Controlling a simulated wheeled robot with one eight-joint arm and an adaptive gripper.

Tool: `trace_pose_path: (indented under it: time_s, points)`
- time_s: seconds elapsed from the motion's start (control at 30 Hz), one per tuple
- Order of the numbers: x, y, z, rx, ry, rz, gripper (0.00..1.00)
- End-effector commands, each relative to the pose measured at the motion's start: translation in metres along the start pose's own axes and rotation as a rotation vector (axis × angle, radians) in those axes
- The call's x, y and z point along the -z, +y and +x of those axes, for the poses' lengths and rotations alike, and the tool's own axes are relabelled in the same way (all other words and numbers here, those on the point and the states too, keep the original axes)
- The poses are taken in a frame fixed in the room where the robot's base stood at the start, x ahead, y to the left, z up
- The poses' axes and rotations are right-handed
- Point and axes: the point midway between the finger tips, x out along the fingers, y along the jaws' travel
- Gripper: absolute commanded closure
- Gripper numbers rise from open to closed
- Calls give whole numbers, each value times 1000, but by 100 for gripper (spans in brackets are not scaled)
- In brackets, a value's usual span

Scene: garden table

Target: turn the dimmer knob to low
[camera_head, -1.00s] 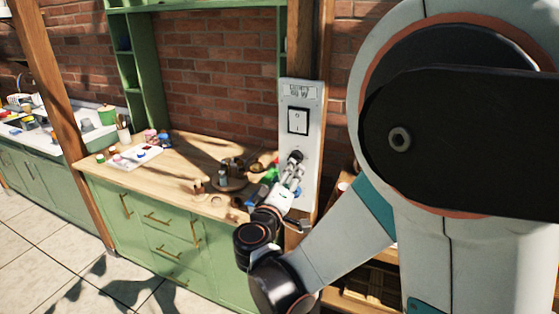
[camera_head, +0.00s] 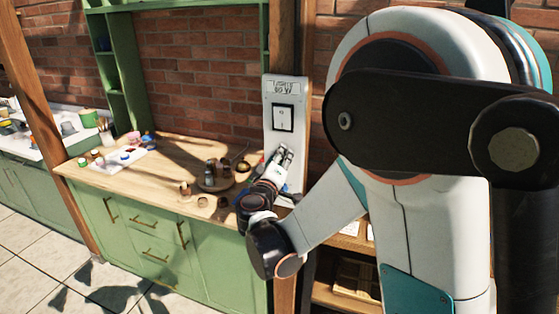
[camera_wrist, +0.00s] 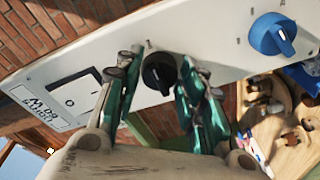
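A white wall panel (camera_head: 270,92) carries a rocker switch (camera_head: 282,118), with my gripper (camera_head: 284,153) just below the switch. In the wrist view the panel (camera_wrist: 215,48) runs diagonally, with the switch (camera_wrist: 72,98) at left. A black round knob (camera_wrist: 159,72) with a pale pointer mark sits on the panel between my two green-padded fingers (camera_wrist: 158,76). The fingers are apart, one on each side of it; I cannot tell whether they touch it. A blue knob (camera_wrist: 271,34) is farther right along the panel. The labels by the knobs are too small to read. In the head view my gripper hides the black knob.
A wooden counter (camera_head: 165,185) on green cabinets stands left of the panel. A round tray (camera_head: 214,184) with small items lies on it near my gripper, and a white paint tray (camera_head: 115,158) lies farther left. A brick wall (camera_head: 205,95) is behind.

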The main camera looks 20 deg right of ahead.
Motion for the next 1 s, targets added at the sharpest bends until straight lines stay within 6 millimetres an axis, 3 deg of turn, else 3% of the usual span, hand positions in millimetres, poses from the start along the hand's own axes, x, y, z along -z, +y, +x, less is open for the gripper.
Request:
trace_pose_path:
  time_s: [0.1,0.73,0.77,0.83,1.0]
  points:
    - [0,0,0,0,0,0,91]
    - [0,0,0,11,-7,-100,91]
    - [0,0,0,11,-7,-100,63]
    - [0,0,0,11,-7,-100,47]
    - [0,0,0,11,-7,-100,47]
